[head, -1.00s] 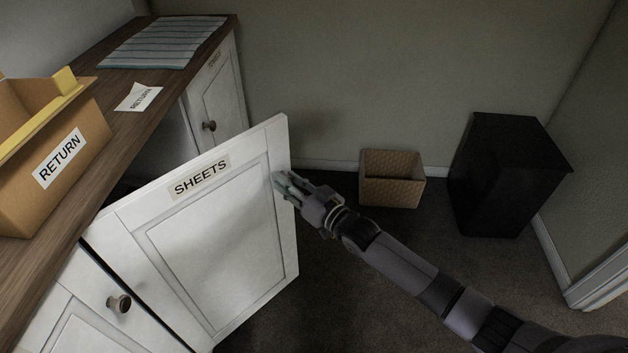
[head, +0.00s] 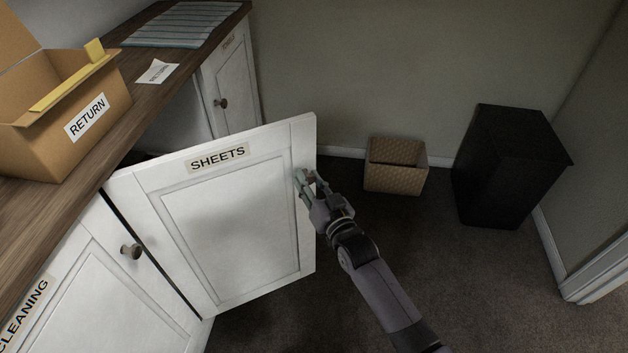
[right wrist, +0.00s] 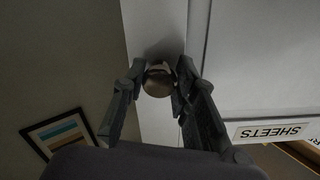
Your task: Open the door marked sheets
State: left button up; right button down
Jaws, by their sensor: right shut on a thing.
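The white cabinet door marked SHEETS (head: 225,225) stands swung out from the cabinet, with the dark opening partly showing behind it. Its label (head: 219,157) is at the top of the door. My right gripper (head: 304,180) is at the door's free edge. In the right wrist view, the fingers of my right gripper (right wrist: 158,85) are closed around the door's round metal knob (right wrist: 158,81). The SHEETS label also shows upside down there (right wrist: 270,132). The knob is hidden by the fingers in the head view. My left gripper is out of view.
A cardboard box marked RETURN (head: 60,140) and a striped cloth (head: 182,24) lie on the wooden counter (head: 125,110). The CLEANING door (head: 85,300) is shut beside the open one. A woven basket (head: 395,177) and a black bin (head: 502,170) stand on the floor by the wall.

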jog(key=c, duration=1.3)
grip_release()
jog(key=v, duration=1.2)
